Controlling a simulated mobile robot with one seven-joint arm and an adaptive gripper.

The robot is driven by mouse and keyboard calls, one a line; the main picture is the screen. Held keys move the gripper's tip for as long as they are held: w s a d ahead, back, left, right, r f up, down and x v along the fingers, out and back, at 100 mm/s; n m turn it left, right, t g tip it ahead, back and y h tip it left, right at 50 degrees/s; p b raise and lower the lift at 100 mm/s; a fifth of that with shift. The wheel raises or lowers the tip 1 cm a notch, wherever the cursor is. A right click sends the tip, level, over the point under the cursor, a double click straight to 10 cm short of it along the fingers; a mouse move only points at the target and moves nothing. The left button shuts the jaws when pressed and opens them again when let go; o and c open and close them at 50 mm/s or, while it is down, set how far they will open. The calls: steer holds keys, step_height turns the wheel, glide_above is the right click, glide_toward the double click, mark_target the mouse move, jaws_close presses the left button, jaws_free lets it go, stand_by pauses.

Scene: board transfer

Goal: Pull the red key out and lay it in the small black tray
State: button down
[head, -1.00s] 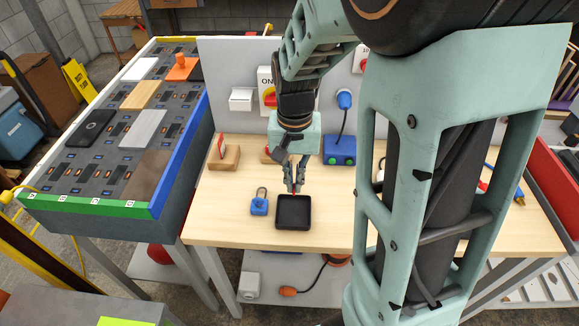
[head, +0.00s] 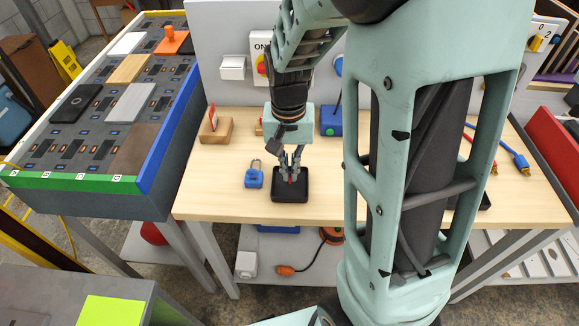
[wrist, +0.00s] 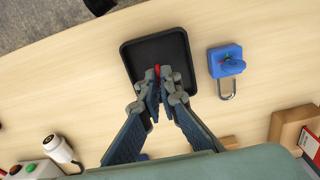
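The small black tray (head: 278,194) lies on the wooden bench top, and it fills the upper middle of the wrist view (wrist: 133,50). My gripper (head: 291,175) is over the tray, pointing down. In the wrist view my gripper (wrist: 158,78) has its fingertips close together around the red key (wrist: 157,70). Only a small red part of the key shows at the tips; the fingers hide the rest. The key also shows as a red spot in the head view (head: 291,180). I cannot tell whether it touches the tray floor.
A blue padlock (head: 254,178) lies just left of the tray, close beside it. A wooden block with a red and white piece (head: 215,130) stands behind to the left. A blue box (head: 330,122) stands behind the tray. The bench's front strip is clear.

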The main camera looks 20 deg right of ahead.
steer(key=c, duration=2.6)
jaws_free()
steer(key=shift+c, duration=0.2)
steer(key=o, duration=0.6)
steer(key=shift+c, duration=0.2)
steer(key=shift+r, duration=0.1)
step_height(320, 180, up, 12)
